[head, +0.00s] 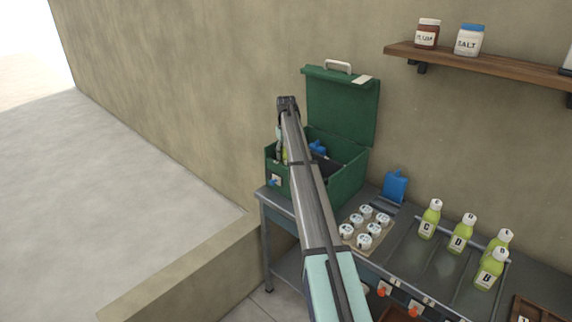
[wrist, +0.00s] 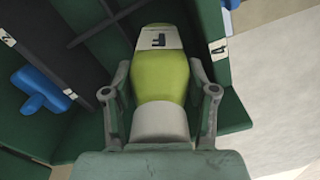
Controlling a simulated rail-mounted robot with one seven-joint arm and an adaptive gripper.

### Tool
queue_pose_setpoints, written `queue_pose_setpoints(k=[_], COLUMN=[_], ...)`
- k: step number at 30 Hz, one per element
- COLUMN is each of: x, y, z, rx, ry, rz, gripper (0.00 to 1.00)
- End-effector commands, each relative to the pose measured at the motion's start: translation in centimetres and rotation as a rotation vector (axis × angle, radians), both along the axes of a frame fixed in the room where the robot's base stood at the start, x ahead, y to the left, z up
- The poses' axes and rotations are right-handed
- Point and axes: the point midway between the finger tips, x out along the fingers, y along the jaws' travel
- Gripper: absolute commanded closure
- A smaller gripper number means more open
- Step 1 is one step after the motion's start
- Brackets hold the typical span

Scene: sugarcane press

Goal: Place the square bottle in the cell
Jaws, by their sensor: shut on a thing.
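My gripper (wrist: 160,98) is shut on a yellow-green bottle (wrist: 160,75) with a white label marked F and a pale cap toward me. In the wrist view, the bottle points down between the walls of the green box (head: 346,185), beside a wall tagged 4 (wrist: 218,48). I cannot tell whether its base touches the floor of the cell. In the head view, a little of the green bottle (head: 285,156) shows at the box's left end, mostly hidden by my arm. The bottle's cross-section is unclear.
The box's lid (head: 343,105) stands open behind. A blue piece (wrist: 40,90) sits in the box. White-capped jars (head: 365,228) and several lettered green bottles (head: 462,233) stand on the bench to the right. A shelf (head: 480,65) hangs above.

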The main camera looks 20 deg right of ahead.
Motion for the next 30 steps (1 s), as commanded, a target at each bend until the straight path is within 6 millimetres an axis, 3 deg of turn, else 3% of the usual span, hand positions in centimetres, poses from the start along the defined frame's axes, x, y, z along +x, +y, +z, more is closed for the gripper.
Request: queue_pose_setpoints(k=[11, 18, 29, 30], x=[0.0, 0.0, 0.0, 0.0], y=[0.0, 0.0, 0.0, 0.0], z=[-2.8, -5.8, -6.3, -6.4], rx=[0.000, 0.000, 0.000, 0.000], ry=[-0.001, -0.001, -0.001, -0.001], rz=[0.000, 0.000, 0.000, 0.000], gripper=[0.92, 0.92, 0.92, 0.40])
